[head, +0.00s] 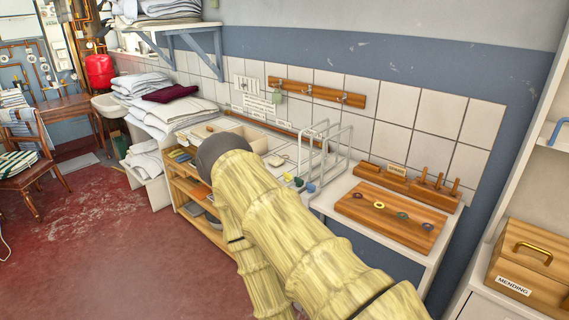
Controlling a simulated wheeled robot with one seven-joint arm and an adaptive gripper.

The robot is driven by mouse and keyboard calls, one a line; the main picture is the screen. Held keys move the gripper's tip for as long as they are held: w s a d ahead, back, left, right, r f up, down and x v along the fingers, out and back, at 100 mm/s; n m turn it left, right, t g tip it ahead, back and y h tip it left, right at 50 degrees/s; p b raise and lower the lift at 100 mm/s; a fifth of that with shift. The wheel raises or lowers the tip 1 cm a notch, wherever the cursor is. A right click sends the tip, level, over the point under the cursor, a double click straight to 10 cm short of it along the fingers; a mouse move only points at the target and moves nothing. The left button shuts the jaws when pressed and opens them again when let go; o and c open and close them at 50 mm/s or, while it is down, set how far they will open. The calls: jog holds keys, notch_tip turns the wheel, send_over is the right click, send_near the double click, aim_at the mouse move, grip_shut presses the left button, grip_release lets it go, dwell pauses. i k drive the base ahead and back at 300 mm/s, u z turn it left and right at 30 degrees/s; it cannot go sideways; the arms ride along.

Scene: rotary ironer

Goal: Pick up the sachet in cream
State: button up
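My arm reaches from the bottom right up over the white counter (262,130) and ends in a dark grey rounded part above the counter's left half. The fingers of my gripper do not show. A small cream item (277,161), perhaps the sachet, lies on the counter just right of my arm; it is too small to be sure. Small yellowish, green and blue items (311,187) lie in a row near the counter's front right corner. My arm hides part of the counter.
Folded linen (165,105) is piled at left. A hook rail (316,91) is on the wall. Open red floor lies at left.

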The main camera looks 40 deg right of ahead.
aim_at(276, 161)
jog(key=z, duration=0.5)
jog(key=i, duration=1.3)
jog(key=z, duration=0.05)
